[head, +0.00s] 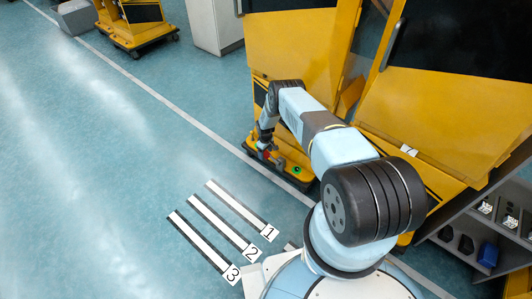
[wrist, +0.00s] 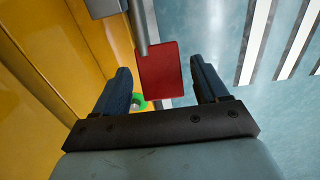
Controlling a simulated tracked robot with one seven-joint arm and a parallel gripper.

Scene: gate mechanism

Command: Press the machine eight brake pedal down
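The brake pedal is a flat red plate (wrist: 160,75) on a grey rod (wrist: 139,30), seen in the wrist view against the yellow machine (wrist: 105,40). My gripper (wrist: 160,66) is open, with one dark finger on each side of the plate in the picture. A gap shows on both sides; whether the plate lies between the fingertips or beyond them I cannot tell. In the head view my gripper (head: 266,150) is low beside the yellow machine base, and a little red shows by it. I cannot read a machine number eight.
A green round thing (head: 297,170) is on the yellow base and also shows in the wrist view (wrist: 138,102). A grey box (wrist: 102,7) is above the pedal. Striped floor marks labelled 1, 2 and 3 (head: 232,274) lie on open floor at left. A grey shelf (head: 490,225) stands right.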

